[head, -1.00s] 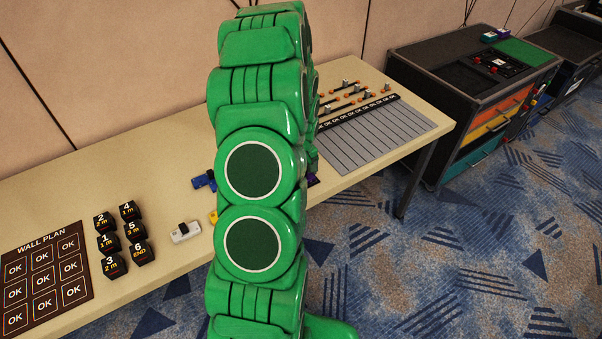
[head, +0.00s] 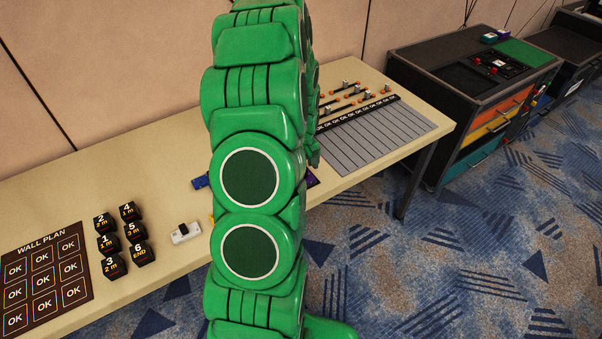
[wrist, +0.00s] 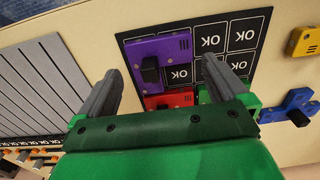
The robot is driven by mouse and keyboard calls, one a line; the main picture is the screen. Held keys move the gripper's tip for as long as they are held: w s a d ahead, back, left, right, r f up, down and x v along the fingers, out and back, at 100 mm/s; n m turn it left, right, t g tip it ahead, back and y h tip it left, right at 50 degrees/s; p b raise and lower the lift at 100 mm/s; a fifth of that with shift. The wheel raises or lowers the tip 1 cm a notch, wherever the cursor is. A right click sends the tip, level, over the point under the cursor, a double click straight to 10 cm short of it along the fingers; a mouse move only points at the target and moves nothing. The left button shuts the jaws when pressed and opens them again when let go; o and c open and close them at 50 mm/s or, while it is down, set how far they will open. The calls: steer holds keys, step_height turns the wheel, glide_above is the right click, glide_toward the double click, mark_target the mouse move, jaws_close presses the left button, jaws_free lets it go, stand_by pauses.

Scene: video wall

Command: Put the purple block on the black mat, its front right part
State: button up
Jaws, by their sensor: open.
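The purple block (wrist: 174,48), with a dark knob, lies at the upper left of the black mat (wrist: 262,22) in the wrist view, over its front right part. Whether it rests fully flat is not clear. My gripper (wrist: 160,66) is open, its fingertips on either side of the block with visible gaps. A red block (wrist: 180,99) lies below the purple one, partly hidden by my gripper.
A blue block (wrist: 288,110) and a yellow block (wrist: 304,42) lie right of the mat in the wrist view. A grey striped panel (wrist: 40,80) is at left. In the head view, numbered black blocks (head: 108,243) and a white block (head: 185,233) stand left of my arm.

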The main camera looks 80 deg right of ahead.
step_height(320, 180, up, 9)
stand_by(0.5)
steer(key=shift+w, duration=0.1)
